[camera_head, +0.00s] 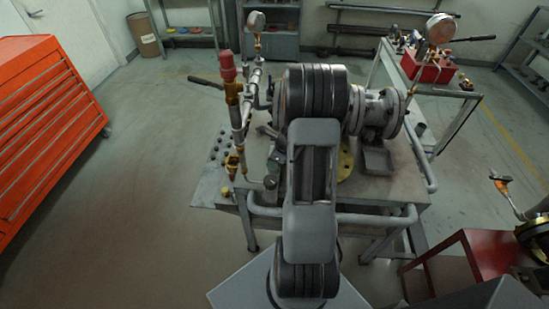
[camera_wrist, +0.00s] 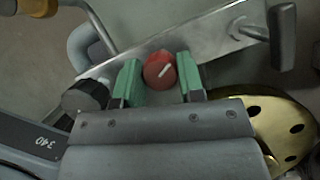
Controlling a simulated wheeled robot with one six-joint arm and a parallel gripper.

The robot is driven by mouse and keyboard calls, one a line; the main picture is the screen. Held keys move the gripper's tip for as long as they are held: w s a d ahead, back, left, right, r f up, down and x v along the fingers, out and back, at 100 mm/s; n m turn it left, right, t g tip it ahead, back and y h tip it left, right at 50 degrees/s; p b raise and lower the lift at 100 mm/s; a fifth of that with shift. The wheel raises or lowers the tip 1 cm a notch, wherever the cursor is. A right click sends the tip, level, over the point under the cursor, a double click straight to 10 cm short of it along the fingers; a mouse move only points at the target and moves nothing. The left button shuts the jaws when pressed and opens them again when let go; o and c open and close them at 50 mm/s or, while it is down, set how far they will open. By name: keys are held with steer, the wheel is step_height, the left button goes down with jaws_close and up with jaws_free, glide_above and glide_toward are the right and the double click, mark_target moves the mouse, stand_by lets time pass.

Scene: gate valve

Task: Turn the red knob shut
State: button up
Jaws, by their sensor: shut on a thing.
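The knob's lower part is near my gripper's grey body. In the head view my arm hides the knob and my fingers.
A black knob (camera_wrist: 86,95) is close by on the left, and a brass flange (camera_wrist: 272,125) on the lower right in the wrist view. A grey lever handle (camera_wrist: 283,36) is at upper right. In the head view, pipework with a gauge (camera_head: 256,21) stands left of my arm on the metal bench (camera_head: 212,190).

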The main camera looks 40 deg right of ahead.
steer(key=m+h, duration=0.1)
steer(key=m, duration=0.2)
steer(key=m+h+p, duration=0.1)
steer(key=m, duration=0.1)
steer(key=shift+m+t, duration=0.3)
steer(key=shift+m, duration=0.1)
steer(key=shift+m+p, duration=0.3)
steer(key=o, duration=0.9)
steer(key=p+v, duration=0.2)
steer(key=v, duration=0.5)
steer(key=p+v, duration=0.3)
steer(key=v, duration=0.3)
steer(key=shift+s+a+r+p, duration=0.25)
steer(key=shift+r+p, duration=0.1)
